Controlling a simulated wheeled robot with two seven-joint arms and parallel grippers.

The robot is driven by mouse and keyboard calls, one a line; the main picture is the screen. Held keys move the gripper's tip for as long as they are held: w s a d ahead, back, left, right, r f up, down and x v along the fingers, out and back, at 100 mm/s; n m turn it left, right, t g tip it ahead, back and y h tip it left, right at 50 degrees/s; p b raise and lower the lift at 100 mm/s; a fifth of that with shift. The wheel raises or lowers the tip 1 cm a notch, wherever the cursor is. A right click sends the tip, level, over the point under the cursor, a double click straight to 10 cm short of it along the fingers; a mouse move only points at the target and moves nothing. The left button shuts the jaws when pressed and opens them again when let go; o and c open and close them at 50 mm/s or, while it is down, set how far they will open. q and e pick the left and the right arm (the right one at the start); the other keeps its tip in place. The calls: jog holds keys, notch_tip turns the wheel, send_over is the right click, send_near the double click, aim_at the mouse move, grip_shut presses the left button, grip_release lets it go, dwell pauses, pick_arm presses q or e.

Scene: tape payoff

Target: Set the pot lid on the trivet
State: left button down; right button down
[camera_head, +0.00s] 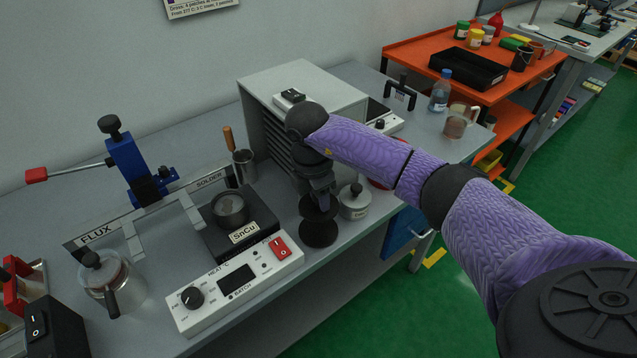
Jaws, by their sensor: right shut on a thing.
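My right gripper (317,190) points down over the bench, shut on the pot lid (319,209), a small dark round disc. Directly below the lid in the picture is a dark round piece (318,235), which looks like the trivet, near the bench's front edge. The lid seems to be just above it; whether they touch I cannot tell. The open solder pot (230,207) sits on the black SnCu unit to the left. My left gripper is not in view.
A small lidded metal pot (355,204) stands close to the right of my gripper. The white heat control box (236,282) is to the left front. A grey louvred cabinet (300,95) stands behind. A lidded flux jar (108,280) is at far left.

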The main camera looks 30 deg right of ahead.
jog(key=shift+f, duration=0.25)
jog(key=shift+f+b, duration=0.25)
jog(key=shift+b, duration=0.1)
jog(key=b, duration=0.4)
send_over(320, 229)
notch_tip(320, 229, down, 4)
jog(key=shift+a+f, duration=0.15)
jog(key=shift+f, duration=0.6)
jog(key=shift+r, duration=0.1)
jog(key=shift+f, duration=0.2)
jog(key=shift+f, duration=0.2)
